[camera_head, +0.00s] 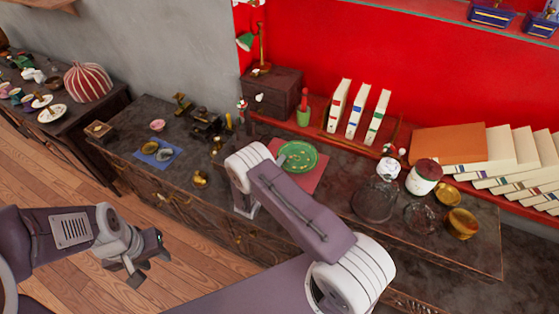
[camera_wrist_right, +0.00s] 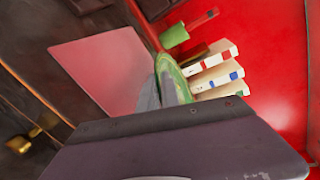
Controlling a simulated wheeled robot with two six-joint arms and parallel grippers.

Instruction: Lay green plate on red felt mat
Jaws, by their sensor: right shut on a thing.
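The green plate (camera_head: 298,156) shows in the head view over the back part of the red felt mat (camera_head: 315,180). In the right wrist view the plate (camera_wrist_right: 176,78) is seen nearly edge-on, with grey fingers of my right gripper (camera_wrist_right: 160,92) at its rim. The mat (camera_wrist_right: 98,70) is flat and bare to the left of the plate in the wrist view. I cannot tell whether the plate touches it. My left gripper (camera_head: 146,266) is open and empty above the floor.
A blue mat (camera_head: 158,153) with small items lies to the left.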

